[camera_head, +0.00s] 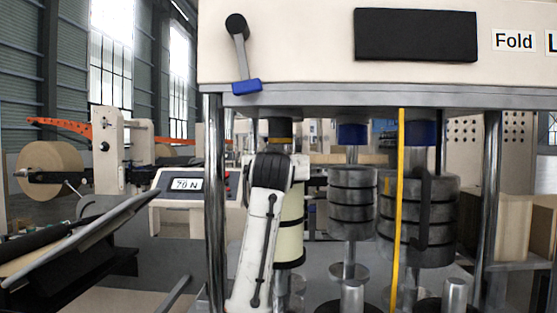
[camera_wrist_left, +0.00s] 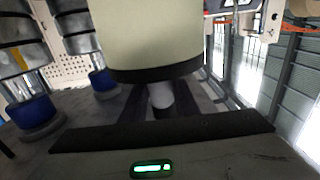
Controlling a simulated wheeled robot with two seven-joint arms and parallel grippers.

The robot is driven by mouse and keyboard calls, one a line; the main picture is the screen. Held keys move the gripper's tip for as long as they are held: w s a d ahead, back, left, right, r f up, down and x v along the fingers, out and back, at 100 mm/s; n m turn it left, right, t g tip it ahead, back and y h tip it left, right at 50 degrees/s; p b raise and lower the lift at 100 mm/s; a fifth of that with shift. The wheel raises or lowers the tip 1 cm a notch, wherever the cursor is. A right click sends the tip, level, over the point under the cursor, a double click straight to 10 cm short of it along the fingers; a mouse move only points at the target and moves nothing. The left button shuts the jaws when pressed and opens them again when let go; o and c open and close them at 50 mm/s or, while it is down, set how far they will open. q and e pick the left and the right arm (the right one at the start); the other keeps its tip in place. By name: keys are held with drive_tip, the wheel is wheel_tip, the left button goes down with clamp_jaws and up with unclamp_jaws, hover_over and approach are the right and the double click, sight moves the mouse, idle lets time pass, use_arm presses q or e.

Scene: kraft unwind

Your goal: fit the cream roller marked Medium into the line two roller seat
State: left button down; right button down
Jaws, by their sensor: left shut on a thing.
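The cream roller (camera_head: 291,225) with black bands stands roughly upright under the machine's beam, left of two grey rollers. My white left arm partly covers it in the head view. In the left wrist view the cream roller (camera_wrist_left: 150,35) fills the top middle, with a black end band and a short metal shaft. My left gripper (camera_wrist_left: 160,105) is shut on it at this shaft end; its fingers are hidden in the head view. A dark holder with a yellow ring (camera_head: 281,132) hangs just above the roller; whether they touch is unclear. No Medium marking is readable. My right gripper is out of view.
Two grey banded rollers (camera_head: 352,200) (camera_head: 420,215) stand to the right under blue collars. A yellow vertical strip (camera_head: 400,210) and steel posts (camera_head: 214,190) (camera_head: 491,200) frame the space. A display (camera_head: 186,184) reads 70 N.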

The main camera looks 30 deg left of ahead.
use_arm(q)
drive_tip(key=shift+w+a+r+p, duration=0.3)
drive_tip(key=shift+w+a+p, duration=0.2)
drive_tip(key=shift+w, duration=0.2)
drive_tip(key=x, duration=0.7)
idle(0.4)
drive_tip(key=shift+s+d+r, duration=0.1)
drive_tip(key=shift+s+d, duration=0.05)
drive_tip(key=shift+d, duration=0.05)
idle(1.7)
drive_tip(key=shift+f, duration=1.05)
idle(1.9)
drive_tip(key=c, duration=1.3)
unclamp_jaws()
drive_tip(key=o, duration=0.3)
drive_tip(key=shift+f, duration=0.5)
drive_tip(key=shift+r, duration=0.1)
drive_tip(key=shift+r, duration=0.1)
